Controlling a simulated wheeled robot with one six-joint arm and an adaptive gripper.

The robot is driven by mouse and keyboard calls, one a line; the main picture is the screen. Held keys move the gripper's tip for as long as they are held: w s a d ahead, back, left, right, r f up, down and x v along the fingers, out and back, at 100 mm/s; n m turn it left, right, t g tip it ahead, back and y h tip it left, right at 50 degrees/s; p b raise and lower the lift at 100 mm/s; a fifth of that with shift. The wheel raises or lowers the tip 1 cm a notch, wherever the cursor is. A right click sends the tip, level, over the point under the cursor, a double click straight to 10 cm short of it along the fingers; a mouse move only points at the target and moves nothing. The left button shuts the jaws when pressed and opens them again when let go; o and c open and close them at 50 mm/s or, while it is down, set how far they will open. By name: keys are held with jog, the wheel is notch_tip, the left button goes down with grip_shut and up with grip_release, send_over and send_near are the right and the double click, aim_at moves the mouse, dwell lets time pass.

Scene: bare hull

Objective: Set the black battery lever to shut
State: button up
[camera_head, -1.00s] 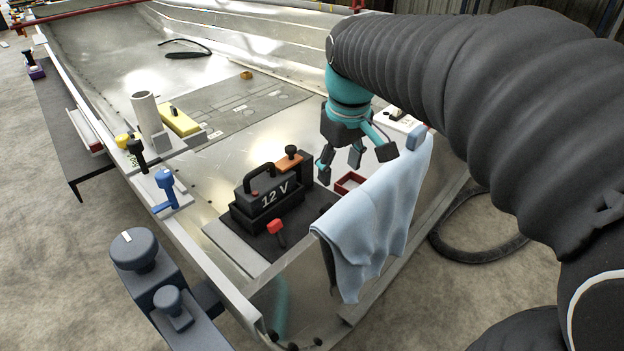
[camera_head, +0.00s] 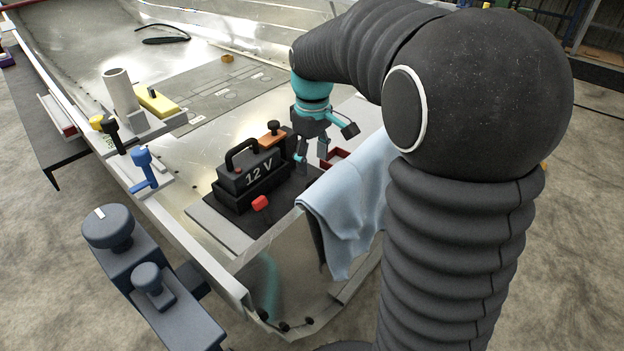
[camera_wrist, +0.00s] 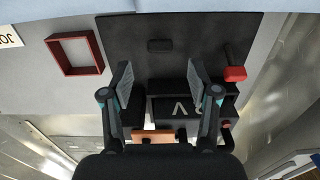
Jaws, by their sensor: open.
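The black 12 V battery (camera_head: 250,182) stands on a dark panel (camera_head: 283,207); its lettering partly shows in the wrist view (camera_wrist: 190,108). A small black block-like piece (camera_wrist: 159,45), possibly the black lever's handle, shows on the panel in the wrist view; its position cannot be told. A red-handled lever (camera_wrist: 235,73) is right of it, also seen in the head view (camera_head: 260,203). My gripper (camera_head: 318,150) is open and empty, beside the battery's right end. In the wrist view its fingers (camera_wrist: 160,78) spread over the panel, short of the black piece.
A light blue cloth (camera_head: 345,205) hangs over the near edge, hiding part of the panel. A red-rimmed tray (camera_wrist: 98,52) lies beside the panel. An orange block (camera_head: 272,135) with a black knob adjoins the battery. Yellow, black and blue levers (camera_head: 142,158) line the left rail.

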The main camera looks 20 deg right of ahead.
notch_tip(320, 180, down, 6)
jog(key=shift+r+b, duration=0.1)
jog(key=shift+b, duration=0.25)
grip_shut()
